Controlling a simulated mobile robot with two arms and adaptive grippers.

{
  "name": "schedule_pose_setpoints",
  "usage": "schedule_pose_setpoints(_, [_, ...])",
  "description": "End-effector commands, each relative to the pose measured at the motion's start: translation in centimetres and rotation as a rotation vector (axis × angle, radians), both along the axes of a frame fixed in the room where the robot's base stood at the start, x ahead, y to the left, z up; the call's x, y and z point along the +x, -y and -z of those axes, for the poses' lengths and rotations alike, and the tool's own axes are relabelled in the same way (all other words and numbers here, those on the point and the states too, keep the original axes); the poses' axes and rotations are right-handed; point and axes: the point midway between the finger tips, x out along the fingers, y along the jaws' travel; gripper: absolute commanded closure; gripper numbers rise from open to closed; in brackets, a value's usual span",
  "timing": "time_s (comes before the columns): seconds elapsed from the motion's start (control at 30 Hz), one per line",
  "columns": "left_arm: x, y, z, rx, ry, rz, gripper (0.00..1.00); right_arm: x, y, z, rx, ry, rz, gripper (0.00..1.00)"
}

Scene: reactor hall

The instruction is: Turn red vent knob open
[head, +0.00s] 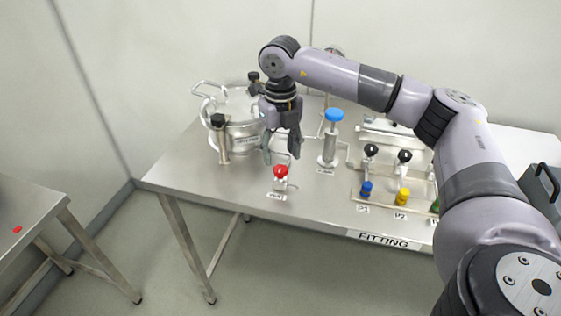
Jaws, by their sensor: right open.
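The red vent knob (281,171) sits on a small metal fitting near the front edge of the steel table, with a label at its foot. My right gripper (281,156) points down just above and behind the knob, its fingers open and spread to either side. I cannot tell whether a fingertip touches the knob. Nothing shows between the fingers. My left gripper is not in view.
A lidded steel vessel (236,108) stands left of my gripper. A blue-topped valve (333,116) stands close on the right. Blue (366,188) and yellow (403,196) fittings with black knobs are further right. Another table (32,212) is at far left.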

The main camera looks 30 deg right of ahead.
Motion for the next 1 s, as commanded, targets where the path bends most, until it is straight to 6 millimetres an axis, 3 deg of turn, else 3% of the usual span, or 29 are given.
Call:
schedule_pose_setpoints(0.1, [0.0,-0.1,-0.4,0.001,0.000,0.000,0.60,-0.1,0.0,2.0,-0.001,-0.003,0.000,0.51])
schedule_pose_setpoints(0.3, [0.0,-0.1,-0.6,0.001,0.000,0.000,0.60,0.0,0.0,3.9,0.000,-0.001,-0.001,0.51])
schedule_pose_setpoints(0.63, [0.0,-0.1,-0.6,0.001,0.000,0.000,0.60,0.0,0.0,4.3,0.001,0.000,-0.001,0.51])
schedule_pose_setpoints(1.0, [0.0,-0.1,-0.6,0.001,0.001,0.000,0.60,0.0,0.0,4.3,0.001,0.000,-0.001,0.75])
